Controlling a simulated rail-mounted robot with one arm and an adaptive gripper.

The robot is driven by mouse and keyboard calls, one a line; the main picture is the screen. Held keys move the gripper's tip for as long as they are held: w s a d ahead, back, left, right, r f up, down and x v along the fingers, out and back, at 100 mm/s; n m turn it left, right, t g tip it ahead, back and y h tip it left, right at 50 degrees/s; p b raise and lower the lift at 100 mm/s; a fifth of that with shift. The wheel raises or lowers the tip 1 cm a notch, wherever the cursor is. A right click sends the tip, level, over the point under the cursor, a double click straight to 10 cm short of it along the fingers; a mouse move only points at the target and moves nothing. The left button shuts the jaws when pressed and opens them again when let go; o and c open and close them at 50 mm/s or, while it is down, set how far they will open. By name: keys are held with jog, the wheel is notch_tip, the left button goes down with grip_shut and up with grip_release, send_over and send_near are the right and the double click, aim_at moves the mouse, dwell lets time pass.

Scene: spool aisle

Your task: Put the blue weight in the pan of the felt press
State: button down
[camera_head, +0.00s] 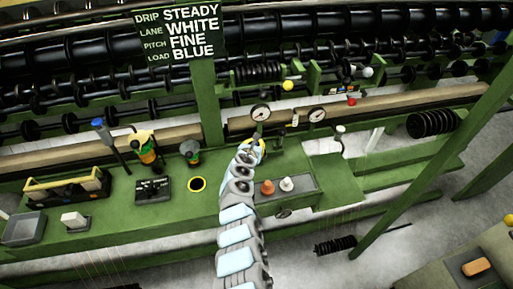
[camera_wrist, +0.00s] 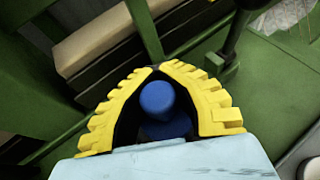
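The blue weight (camera_wrist: 158,100) shows in the wrist view as a round blue knob above a wider blue base. My gripper (camera_wrist: 160,68) has its yellow fingers curved around it, with the tips almost meeting beyond it. In the head view my gripper (camera_head: 252,147) is over the green bench, near the two dials, and its arm hides what lies beneath. The blue weight cannot be made out there. I cannot tell for sure which fixture is the felt press, and its pan is not clearly visible.
Dials (camera_head: 260,112) stand behind. A green post (camera_head: 440,150) slants across the right. The sign (camera_head: 178,33) reads LOAD BLUE.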

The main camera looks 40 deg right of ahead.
jog(key=shift+f, duration=0.35)
jog(key=shift+f, duration=0.15)
jog(key=c, duration=1.5)
grip_release()
